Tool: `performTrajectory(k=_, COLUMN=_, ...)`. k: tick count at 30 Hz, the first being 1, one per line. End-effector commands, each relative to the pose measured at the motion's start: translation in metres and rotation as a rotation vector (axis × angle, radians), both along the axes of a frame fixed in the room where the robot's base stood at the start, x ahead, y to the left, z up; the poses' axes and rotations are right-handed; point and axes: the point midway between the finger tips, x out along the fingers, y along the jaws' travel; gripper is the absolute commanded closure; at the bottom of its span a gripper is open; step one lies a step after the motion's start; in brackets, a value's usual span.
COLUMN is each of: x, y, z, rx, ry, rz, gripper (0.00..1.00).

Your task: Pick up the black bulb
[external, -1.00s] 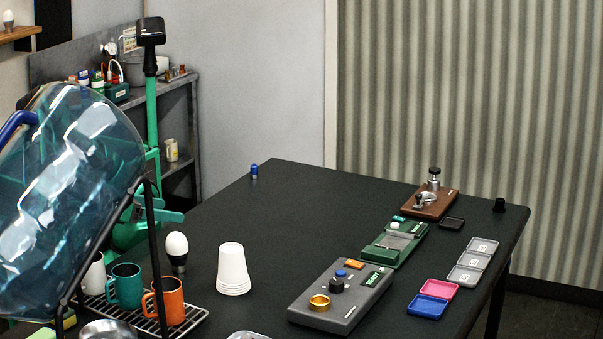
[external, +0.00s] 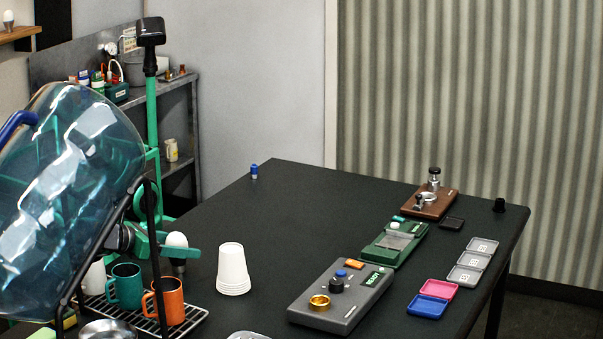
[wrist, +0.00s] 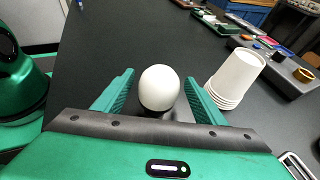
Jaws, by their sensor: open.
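The black bulb (external: 177,241) has a white globe on a dark base and stands upright on the black table, beside the drip rack. In the wrist view the bulb (wrist: 159,88) is between the two green fingers of my gripper (wrist: 158,84). The fingers are open, with a gap visible on either side of the globe. In the external view my gripper (external: 180,252) is level with the lower globe and neck, and a finger hides part of the bulb. The base is mostly hidden in the wrist view.
A stack of white cups (external: 233,270) stands close to the right of the bulb. A teal mug (external: 125,287) and an orange mug (external: 166,302) stand on the rack in front. The large blue-tinted jug (external: 70,190) hides part of my arm. The table's middle is clear.

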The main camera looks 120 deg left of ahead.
Motion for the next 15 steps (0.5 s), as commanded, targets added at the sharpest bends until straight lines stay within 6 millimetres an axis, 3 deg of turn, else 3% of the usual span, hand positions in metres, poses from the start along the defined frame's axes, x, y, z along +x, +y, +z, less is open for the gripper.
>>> performTrajectory(k=6, x=0.011, y=0.025, z=-0.011, rx=-0.001, ry=0.001, rz=0.002, gripper=0.35)
performTrajectory(k=15, x=0.013, y=0.029, z=-0.013, rx=-0.001, ry=0.000, rz=0.000, gripper=0.35)
